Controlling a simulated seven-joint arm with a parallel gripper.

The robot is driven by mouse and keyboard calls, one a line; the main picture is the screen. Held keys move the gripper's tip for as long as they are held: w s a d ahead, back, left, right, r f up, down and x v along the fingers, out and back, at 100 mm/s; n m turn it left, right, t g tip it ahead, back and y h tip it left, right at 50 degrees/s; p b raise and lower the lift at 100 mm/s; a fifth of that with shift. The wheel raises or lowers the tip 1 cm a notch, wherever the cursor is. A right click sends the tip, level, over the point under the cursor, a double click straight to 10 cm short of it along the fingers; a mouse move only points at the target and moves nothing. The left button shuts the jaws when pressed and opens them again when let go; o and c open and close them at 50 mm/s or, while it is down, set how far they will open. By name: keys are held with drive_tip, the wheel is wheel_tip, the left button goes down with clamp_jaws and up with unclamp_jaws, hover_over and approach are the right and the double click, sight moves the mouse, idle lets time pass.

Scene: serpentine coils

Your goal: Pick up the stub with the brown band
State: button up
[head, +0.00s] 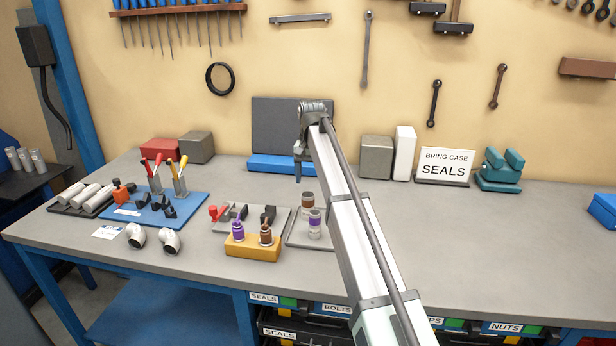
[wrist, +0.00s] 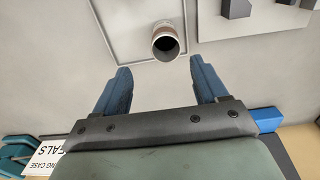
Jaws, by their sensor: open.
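The stub with the brown band (head: 307,200) stands upright on a thin grey tray (head: 298,240), just behind a similar stub with a purple band (head: 314,224). In the wrist view the brown-banded stub (wrist: 165,42) shows its dark open end, beyond and roughly between my fingertips, and apart from them. My gripper (head: 298,178) is open and empty, pointing down above the bench, behind the stub and slightly left of it in the head view. Its two blue fingers (wrist: 160,68) are spread wide in the wrist view. The purple-banded stub is out of the wrist view.
Left of the tray, a yellow block (head: 252,251) holds purple and brown fittings. A grey plate (head: 228,219) with dark blocks lies behind it. A blue and grey stand (head: 284,165) and a seals sign (head: 444,168) are at the back.

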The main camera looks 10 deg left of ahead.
sight(308, 200)
drive_tip(key=f, duration=0.6)
drive_tip(key=a+f, duration=0.1)
drive_tip(key=f, duration=0.2)
drive_tip(key=shift+s, duration=0.25)
idle(0.6)
drive_tip(key=shift+r, duration=0.1)
clamp_jaws()
idle(0.4)
